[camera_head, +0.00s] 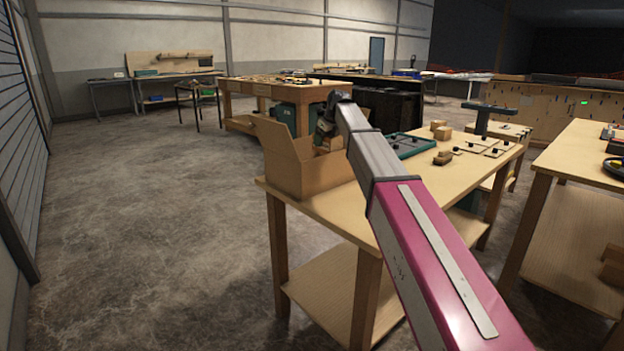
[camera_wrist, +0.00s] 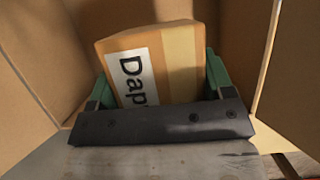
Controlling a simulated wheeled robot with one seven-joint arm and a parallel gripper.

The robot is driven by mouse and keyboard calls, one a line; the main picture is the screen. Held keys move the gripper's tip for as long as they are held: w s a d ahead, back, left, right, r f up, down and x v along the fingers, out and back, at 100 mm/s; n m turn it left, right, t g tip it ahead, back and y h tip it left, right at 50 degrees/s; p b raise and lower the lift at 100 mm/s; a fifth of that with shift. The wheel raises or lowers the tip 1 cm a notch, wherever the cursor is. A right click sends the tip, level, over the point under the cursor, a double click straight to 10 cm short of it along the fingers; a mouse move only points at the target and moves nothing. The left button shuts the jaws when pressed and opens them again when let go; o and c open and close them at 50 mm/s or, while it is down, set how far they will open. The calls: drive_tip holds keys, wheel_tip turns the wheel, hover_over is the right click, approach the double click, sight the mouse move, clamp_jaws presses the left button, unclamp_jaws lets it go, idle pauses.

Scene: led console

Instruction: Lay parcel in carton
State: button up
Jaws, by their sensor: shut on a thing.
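The parcel (camera_wrist: 178,68) is a small brown box with a tan band and a white label reading "Dap". It fills the middle of the wrist view. My gripper (camera_wrist: 160,85) has a green finger on each side of the parcel and is shut on it. The open cardboard carton (camera_head: 300,176) stands at the near left corner of the wooden table, with a flap raised. In the wrist view the carton walls (camera_wrist: 28,65) surround the parcel and fingers. In the head view my gripper (camera_head: 325,132) is at the carton's opening, partly hidden by my arm. Whether the parcel touches the carton floor is unclear.
The wooden table (camera_head: 345,217) also holds a teal tray (camera_head: 408,146), small brown boxes (camera_head: 441,131) and flat panels with dark pieces (camera_head: 482,147). Another bench (camera_head: 579,150) stands at the right. The concrete floor at the left is clear.

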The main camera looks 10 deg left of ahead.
drive_tip(key=shift+w+f, duration=0.25)
drive_tip(key=shift+f, duration=0.3)
drive_tip(key=shift+s+a+f, duration=0.1)
drive_tip(key=shift+a+f, duration=0.05)
drive_tip(key=shift+f, duration=0.05)
drive_tip(key=s+a+f, duration=0.1)
drive_tip(key=a+f, duration=0.1)
drive_tip(key=a, duration=0.1)
drive_tip(key=s+a+f, duration=0.2)
drive_tip(key=a, duration=0.1)
drive_tip(key=s+a+f, duration=0.2)
drive_tip(key=a, duration=0.2)
drive_tip(key=shift+f, duration=0.4)
drive_tip(key=shift+s+f, duration=0.1)
drive_tip(key=shift+f, duration=1.95)
drive_tip(key=o, duration=1.2)
drive_tip(key=v, duration=1.2)
